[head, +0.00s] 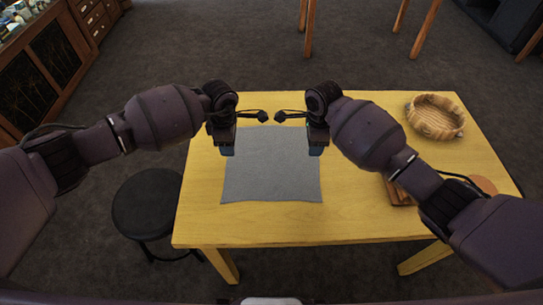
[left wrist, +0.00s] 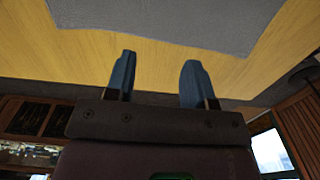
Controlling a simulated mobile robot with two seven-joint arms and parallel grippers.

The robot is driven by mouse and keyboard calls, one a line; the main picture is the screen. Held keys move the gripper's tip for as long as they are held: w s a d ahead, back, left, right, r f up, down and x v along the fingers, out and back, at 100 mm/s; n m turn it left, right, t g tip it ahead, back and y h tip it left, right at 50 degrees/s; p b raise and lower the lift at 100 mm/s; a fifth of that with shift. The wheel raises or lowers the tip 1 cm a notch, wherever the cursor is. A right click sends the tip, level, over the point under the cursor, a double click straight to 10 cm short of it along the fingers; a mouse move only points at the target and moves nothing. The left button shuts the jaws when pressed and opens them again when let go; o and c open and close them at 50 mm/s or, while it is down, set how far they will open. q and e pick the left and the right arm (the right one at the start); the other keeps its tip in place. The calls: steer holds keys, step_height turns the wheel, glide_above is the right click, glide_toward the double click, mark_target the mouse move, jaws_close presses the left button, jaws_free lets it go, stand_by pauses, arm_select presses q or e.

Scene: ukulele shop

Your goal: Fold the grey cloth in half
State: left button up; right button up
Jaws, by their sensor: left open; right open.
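The grey cloth (head: 270,175) lies flat and spread out on the yellow table (head: 370,215). Its far corners are partly hidden by my grippers in the head view. My left gripper (head: 227,150) is over the cloth's far left corner area, open and empty. My right gripper (head: 317,148) is over the far right corner area, open and empty. In the left wrist view, the two blue fingers of my left gripper (left wrist: 158,80) are apart, and the cloth (left wrist: 175,18) shows beyond them with a strip of bare table between. I cannot tell the grippers' exact height.
A round wooden basket (head: 436,116) stands at the table's far right. A brown wooden object (head: 398,190) is partly hidden under my right arm, with a round tan item (head: 483,185) beside it. A black stool (head: 147,203) stands left of the table. The table's front right is clear.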

mark_target(232, 161)
arm_select(q)
steer(key=shift+s+f, duration=0.1)
steer(key=shift+f, duration=2.95)
arm_select(e)
steer(key=shift+s+f, duration=0.1)
steer(key=shift+f, duration=2.95)
arm_select(q)
steer(key=shift+f, duration=0.2)
steer(key=shift+c, duration=0.2)
arm_select(e)
steer(key=shift+f, duration=0.15)
steer(key=shift+c, duration=0.2)
arm_select(q)
jaws_close()
arm_select(e)
jaws_close()
arm_select(q)
steer(key=shift+r, duration=0.15)
